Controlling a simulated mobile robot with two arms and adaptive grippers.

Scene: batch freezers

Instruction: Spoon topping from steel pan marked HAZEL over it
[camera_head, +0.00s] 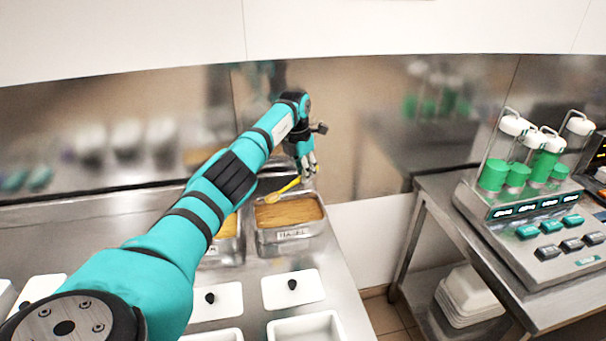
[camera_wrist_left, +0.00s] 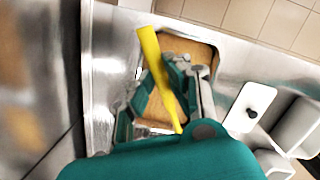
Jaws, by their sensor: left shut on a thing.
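A steel pan (camera_head: 290,232) filled with light brown topping (camera_head: 289,211) stands on the steel counter. Its front label is blurred, and I cannot surely read HAZEL. My left gripper (camera_head: 309,171) is shut on a yellow spoon (camera_head: 283,191) above the back of this pan. The spoon slants down to the left; I cannot tell whether it touches the topping. In the left wrist view the spoon (camera_wrist_left: 160,75) crosses between the fingers (camera_wrist_left: 172,88), with the brown topping (camera_wrist_left: 200,52) behind. My right gripper is not in view.
A second pan (camera_head: 228,251) of topping is partly hidden behind my left arm. White lids with black knobs (camera_head: 293,290) and white tubs (camera_head: 307,327) lie in front. A side table at right bears a dispenser (camera_head: 540,225) with green cylinders. White containers (camera_head: 466,297) sit below.

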